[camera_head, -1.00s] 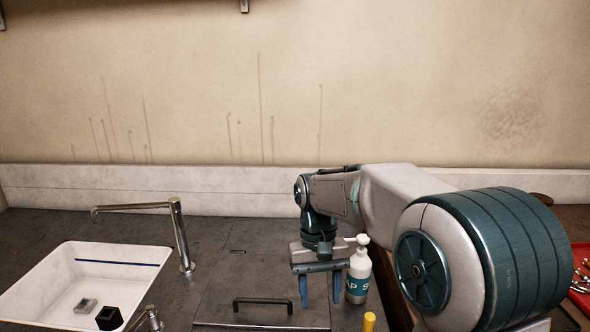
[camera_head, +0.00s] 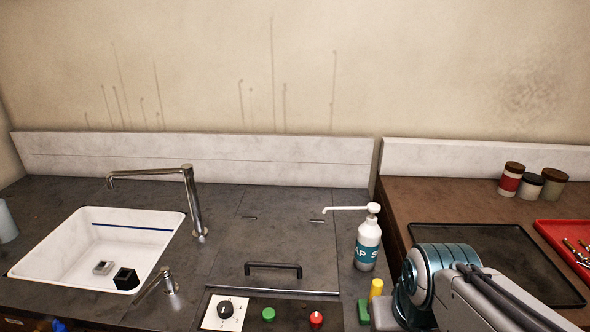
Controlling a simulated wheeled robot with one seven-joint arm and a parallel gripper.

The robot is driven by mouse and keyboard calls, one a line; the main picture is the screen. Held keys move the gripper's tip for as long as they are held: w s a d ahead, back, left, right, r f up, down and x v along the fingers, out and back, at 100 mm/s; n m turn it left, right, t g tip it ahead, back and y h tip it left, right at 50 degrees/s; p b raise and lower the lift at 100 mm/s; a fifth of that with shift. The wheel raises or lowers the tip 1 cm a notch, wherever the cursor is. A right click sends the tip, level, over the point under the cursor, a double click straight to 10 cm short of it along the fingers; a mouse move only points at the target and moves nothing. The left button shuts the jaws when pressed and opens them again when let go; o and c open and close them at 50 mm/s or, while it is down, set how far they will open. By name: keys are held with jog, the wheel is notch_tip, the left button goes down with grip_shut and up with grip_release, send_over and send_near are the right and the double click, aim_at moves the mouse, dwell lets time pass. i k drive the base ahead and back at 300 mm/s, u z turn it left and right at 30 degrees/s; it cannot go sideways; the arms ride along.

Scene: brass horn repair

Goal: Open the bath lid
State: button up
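The bath lid (camera_head: 275,233) is a dark grey panel set in the counter, right of the sink. It lies flat, level with the counter, and looks closed. Its black bar handle (camera_head: 273,267) runs along the front part of the lid. Nothing is touching the handle. My gripper is not visible; only part of my arm shows at the lower right, right of the lid.
A control panel with a dial (camera_head: 225,309), a green button (camera_head: 268,314) and a red button (camera_head: 316,319) sits in front of the lid. A soap pump bottle (camera_head: 368,243) and yellow-topped item (camera_head: 376,287) stand right of it. The sink (camera_head: 60,265) and faucet (camera_head: 192,205) are left.

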aim_at(253, 253)
jog(key=k, duration=0.9)
jog(key=u, duration=0.55)
jog(key=i, duration=1.2)
jog(key=z, duration=1.05)
